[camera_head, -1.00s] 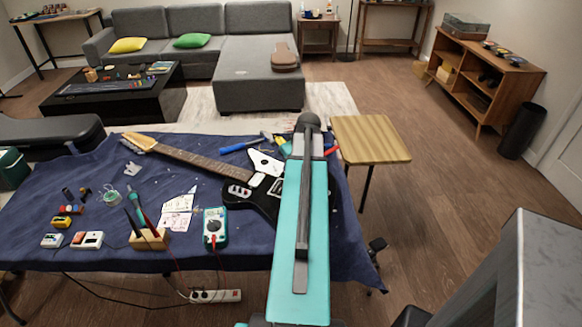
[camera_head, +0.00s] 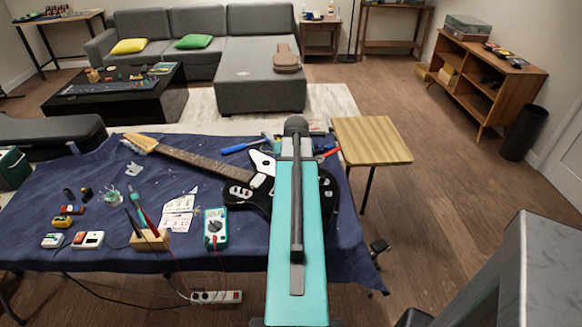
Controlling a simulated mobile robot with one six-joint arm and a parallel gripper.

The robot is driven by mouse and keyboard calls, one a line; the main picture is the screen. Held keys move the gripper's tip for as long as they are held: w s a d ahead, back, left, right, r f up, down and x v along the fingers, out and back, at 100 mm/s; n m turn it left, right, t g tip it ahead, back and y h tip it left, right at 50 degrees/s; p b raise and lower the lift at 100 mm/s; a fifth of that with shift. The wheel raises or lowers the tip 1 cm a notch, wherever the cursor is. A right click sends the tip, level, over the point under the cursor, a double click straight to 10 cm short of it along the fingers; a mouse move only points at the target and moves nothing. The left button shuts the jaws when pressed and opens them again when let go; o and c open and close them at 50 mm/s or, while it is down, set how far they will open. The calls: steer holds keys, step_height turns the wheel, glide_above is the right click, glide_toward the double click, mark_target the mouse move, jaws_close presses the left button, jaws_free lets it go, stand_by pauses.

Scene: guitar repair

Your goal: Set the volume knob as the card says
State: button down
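An electric guitar lies on the blue cloth of the workbench, its black body (camera_head: 328,190) at the right and its neck (camera_head: 190,157) running to the upper left. My teal arm crosses in front of the body and covers its middle. I cannot make out the volume knob. Written paper cards (camera_head: 177,222) lie left of the body; their writing is too small to read. My gripper does not show; only my arm's links are visible.
A teal multimeter (camera_head: 215,228) and a wooden holder with tools (camera_head: 150,240) stand left of my arm on the blue cloth (camera_head: 100,215). Screwdrivers (camera_head: 240,147) lie behind the guitar. A wooden stool (camera_head: 372,140) stands right of the bench.

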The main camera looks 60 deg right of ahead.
steer(key=shift+s+d, duration=0.1)
steer(key=shift+s, duration=0.05)
steer(key=c, duration=1.7)
jaws_free()
steer(key=shift+o, duration=0.4)
steer(key=shift+f, duration=0.1)
steer(key=shift+a+r+p, duration=0.35)
steer(key=shift+r+p, duration=0.15)
steer(key=shift+r, duration=0.2)
steer(key=p+v, duration=0.3)
steer(key=v, duration=0.3)
steer(key=shift+s+r+p, duration=0.2)
steer(key=shift+r+p, duration=0.1)
steer(key=shift+p, duration=0.1)
steer(key=shift+d, duration=0.1)
